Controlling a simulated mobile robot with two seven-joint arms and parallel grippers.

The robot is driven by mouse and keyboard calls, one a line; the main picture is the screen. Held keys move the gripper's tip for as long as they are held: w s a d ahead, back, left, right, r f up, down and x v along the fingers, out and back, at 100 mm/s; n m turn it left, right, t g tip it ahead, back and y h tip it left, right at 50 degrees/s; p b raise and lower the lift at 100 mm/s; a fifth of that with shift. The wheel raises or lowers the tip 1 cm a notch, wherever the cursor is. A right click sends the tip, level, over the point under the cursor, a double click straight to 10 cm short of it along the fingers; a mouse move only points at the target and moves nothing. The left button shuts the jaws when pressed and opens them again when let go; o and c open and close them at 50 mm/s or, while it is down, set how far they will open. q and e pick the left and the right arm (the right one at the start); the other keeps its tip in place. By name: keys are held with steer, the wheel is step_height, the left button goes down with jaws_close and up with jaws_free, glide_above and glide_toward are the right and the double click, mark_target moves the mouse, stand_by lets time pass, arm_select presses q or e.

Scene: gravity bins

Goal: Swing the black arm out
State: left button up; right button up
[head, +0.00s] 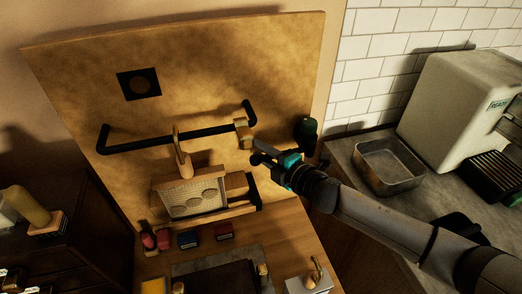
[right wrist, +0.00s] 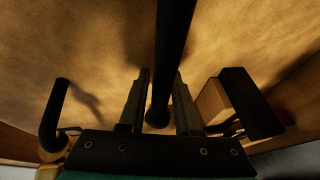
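The black arm (head: 170,141) is a long dark bar in front of the tan board (head: 180,60). Its left end is bent, and its right part runs towards a pale block (head: 242,132). My right gripper (head: 257,147) comes in from the right, close to that block. In the right wrist view a black bar (right wrist: 174,45) runs down the middle between my gripper's two fingers (right wrist: 160,100). The fingers stand apart with a gap visible on each side of the bar. I cannot tell whether either touches it. My left gripper is not in view.
A wooden-edged box (head: 195,193) sits low on the board, with small red and blue items below. Dark bent hooks show at the board's right side. A metal tray (head: 388,165) and a pale machine (head: 465,105) stand on the right counter.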

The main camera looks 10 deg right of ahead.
steer(key=shift+c, duration=0.2)
jaws_close()
steer(key=shift+f, duration=0.1)
stand_by(1.3)
